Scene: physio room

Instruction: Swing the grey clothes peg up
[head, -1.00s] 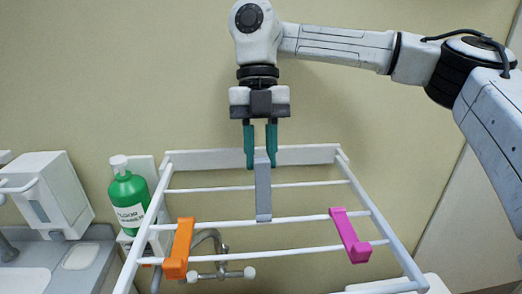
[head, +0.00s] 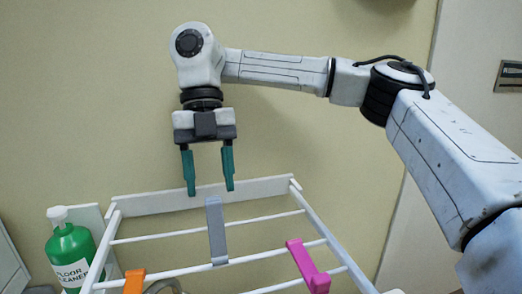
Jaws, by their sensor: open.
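The grey clothes peg (head: 216,232) is on the white drying rack (head: 146,203). Its lower end meets a middle rod, and its body points up, crossing in front of the far rod. I cannot tell how far it leans. My gripper (head: 209,190) is above the peg's top end, green fingers spread wide and pointing down, with nothing between them. The fingertips appear just over the peg's top and apart from it.
A pink peg (head: 307,266) is on the rack to the right, and an orange peg (head: 134,282) is at lower left, partly cut off. A green floor cleaner bottle (head: 70,255) stands left of the rack. The wall is behind.

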